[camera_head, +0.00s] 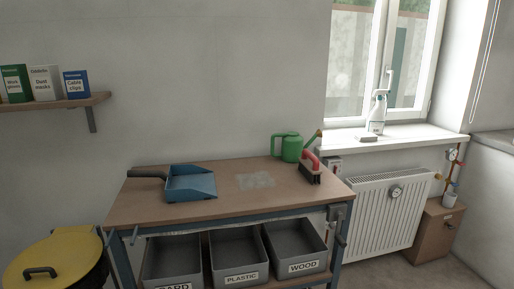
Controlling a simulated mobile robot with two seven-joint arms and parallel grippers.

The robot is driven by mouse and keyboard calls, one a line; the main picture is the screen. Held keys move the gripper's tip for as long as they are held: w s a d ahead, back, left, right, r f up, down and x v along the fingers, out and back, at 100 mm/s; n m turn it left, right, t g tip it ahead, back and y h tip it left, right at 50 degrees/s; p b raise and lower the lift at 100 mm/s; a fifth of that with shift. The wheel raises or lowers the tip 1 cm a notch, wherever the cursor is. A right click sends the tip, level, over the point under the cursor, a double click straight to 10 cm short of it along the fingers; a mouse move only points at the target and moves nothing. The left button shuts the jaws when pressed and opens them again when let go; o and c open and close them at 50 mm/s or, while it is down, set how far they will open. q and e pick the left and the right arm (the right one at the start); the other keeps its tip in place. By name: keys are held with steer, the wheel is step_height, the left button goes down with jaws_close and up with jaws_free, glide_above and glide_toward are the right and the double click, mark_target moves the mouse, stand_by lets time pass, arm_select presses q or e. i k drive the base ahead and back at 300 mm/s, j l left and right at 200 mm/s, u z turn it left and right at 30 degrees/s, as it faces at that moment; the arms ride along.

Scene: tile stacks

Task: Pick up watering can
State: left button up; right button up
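A green watering can (291,148) stands at the back right of the wooden workbench (222,208), near the wall. Its handle loop is on the left and its spout rises to the right. A brush with a red handle (310,167) lies in front of the can's right side and covers part of it. Neither of my grippers shows in the head view.
A blue dustpan (190,184) with a dark handle lies left on the bench. Grey bins (236,255) stand beneath. A yellow lidded bin (58,262) is at lower left. A radiator (377,212) and windowsill with a spray bottle (377,113) are right.

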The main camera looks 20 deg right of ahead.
mark_target(291, 146)
steer(key=l+u, duration=0.85)
steer(key=k+l+u, duration=0.15)
steer(key=l, duration=0.25)
steer(key=k+l+u, duration=0.2)
steer(key=l, duration=0.2)
steer(key=k+l, duration=0.1)
steer(key=l, duration=0.35)
steer(key=k+l+u, duration=0.1)
steer(key=l, duration=0.4)
